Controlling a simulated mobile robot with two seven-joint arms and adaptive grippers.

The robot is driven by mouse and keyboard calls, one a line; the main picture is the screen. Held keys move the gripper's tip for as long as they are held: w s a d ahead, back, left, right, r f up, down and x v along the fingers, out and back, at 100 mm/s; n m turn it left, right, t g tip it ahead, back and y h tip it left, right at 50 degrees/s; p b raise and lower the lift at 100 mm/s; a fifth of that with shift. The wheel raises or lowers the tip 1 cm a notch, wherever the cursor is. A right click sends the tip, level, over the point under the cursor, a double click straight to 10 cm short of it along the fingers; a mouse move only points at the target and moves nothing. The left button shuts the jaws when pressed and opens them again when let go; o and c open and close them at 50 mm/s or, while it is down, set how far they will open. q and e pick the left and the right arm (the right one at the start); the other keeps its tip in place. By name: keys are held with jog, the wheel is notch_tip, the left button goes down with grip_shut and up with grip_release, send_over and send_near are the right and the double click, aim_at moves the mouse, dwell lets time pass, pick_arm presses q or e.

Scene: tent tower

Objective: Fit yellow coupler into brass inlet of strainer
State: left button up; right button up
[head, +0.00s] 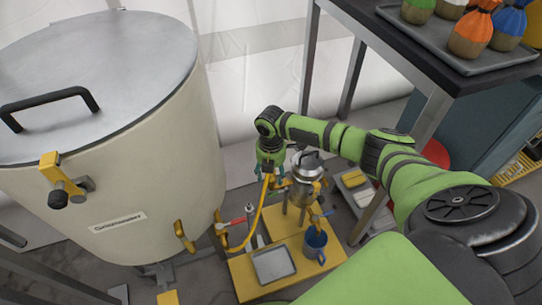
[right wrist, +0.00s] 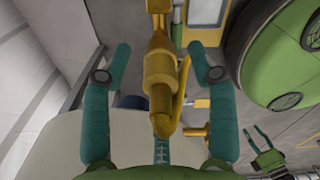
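The strainer (head: 306,165) is a shiny metal pot with a lid, standing on a yellow base right of the big tank. My right gripper (head: 270,174) is just left of it, at the top of the yellow hose (head: 262,215). In the right wrist view my right gripper (right wrist: 160,72) is open, with teal fingers apart on both sides of the yellow coupler (right wrist: 160,82). The coupler lines up with a brass-coloured fitting, seemingly the inlet (right wrist: 158,22), and appears to meet it; how deep it sits is unclear. My left gripper (right wrist: 257,138) shows small at lower right, fingers apart.
The cream tank (head: 110,190) with brass valves fills the left. A blue mug (head: 315,243) and a grey tray (head: 273,265) sit on the yellow base (head: 245,282). A dark table (head: 455,75) with a tray of tied bags stands at upper right.

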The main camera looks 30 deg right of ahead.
jog(key=shift+r, duration=0.1)
notch_tip(320, 180, up, 12)
jog(key=shift+f, duration=0.1)
dwell(0.4)
dwell(0.5)
